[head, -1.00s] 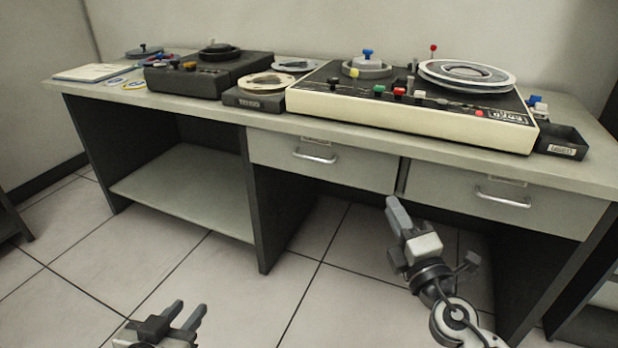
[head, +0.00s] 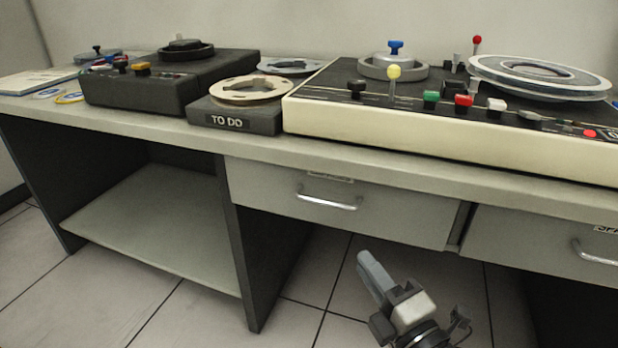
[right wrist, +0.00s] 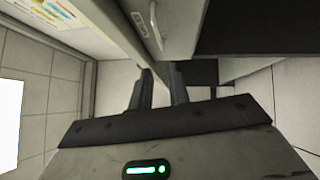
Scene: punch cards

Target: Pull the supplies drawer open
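Two drawers are set under the desk top, both shut. The left drawer (head: 270,190) has a silver bar handle (head: 330,201) and a small label (head: 331,178) too small to read. The right drawer (head: 520,240) has a similar handle (head: 594,255) and a partly cut-off label that seems to start "SPA". My right gripper (head: 367,264) is below and in front of the left drawer, apart from its handle. In the right wrist view its fingers (right wrist: 158,80) are spread and empty, with a drawer handle (right wrist: 155,26) beyond them. My left gripper is out of view.
The desk top (head: 150,126) overhangs the drawers and carries a cream console (head: 400,135), a dark unit (head: 140,95) and a "TO DO" tray (head: 235,119). An open shelf (head: 150,235) is at left. The floor before the left drawer is clear.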

